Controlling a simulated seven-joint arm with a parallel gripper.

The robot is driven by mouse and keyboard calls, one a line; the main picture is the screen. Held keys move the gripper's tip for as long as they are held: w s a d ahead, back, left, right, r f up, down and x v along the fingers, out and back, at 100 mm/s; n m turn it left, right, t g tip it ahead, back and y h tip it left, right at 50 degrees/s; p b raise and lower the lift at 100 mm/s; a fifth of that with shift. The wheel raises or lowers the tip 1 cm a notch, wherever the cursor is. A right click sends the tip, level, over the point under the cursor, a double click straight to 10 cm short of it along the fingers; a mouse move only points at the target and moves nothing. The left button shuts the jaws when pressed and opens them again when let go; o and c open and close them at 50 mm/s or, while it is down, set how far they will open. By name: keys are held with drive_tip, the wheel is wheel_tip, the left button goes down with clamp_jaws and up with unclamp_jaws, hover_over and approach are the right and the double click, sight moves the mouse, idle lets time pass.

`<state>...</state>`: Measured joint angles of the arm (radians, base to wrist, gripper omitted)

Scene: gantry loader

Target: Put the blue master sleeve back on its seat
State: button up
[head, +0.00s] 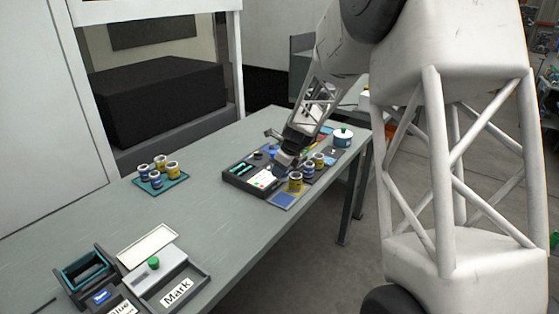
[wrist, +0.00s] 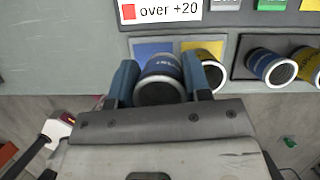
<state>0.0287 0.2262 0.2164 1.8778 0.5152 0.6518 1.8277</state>
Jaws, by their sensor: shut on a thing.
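My gripper (wrist: 160,78) is shut on the blue master sleeve (wrist: 160,72), a short blue cylinder with a dark end and a pale rim. In the wrist view, the blue square (wrist: 152,48) shows just beyond the sleeve, beside a yellow square (wrist: 192,47) with a yellow sleeve (wrist: 211,72). In the head view, my gripper (head: 282,166) is above the dark gauge panel, and the blue square (head: 284,200) at the near end looks bare. The held sleeve cannot be made out there. The sleeve appears raised off the square.
The dark panel (head: 232,179) carries a white legend card. A yellow sleeve (head: 295,183) stands close by the blue square, with more sleeves behind. A teal mat (head: 177,184) with several sleeves lies left. Boxes occupy the front.

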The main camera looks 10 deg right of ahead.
drive_tip(key=shift+s+a+f+n, duration=0.15)
drive_tip(key=shift+s+n, duration=0.45)
drive_tip(key=shift+s, duration=0.8)
drive_tip(key=shift+f, duration=0.15)
drive_tip(key=shift+f, duration=3.05)
drive_tip(key=shift+f, duration=0.2)
drive_tip(key=o, duration=1.6)
drive_tip(key=shift+c, duration=0.2)
drive_tip(key=shift+r, duration=0.1)
wheel_tip(320, 180, up, 9)
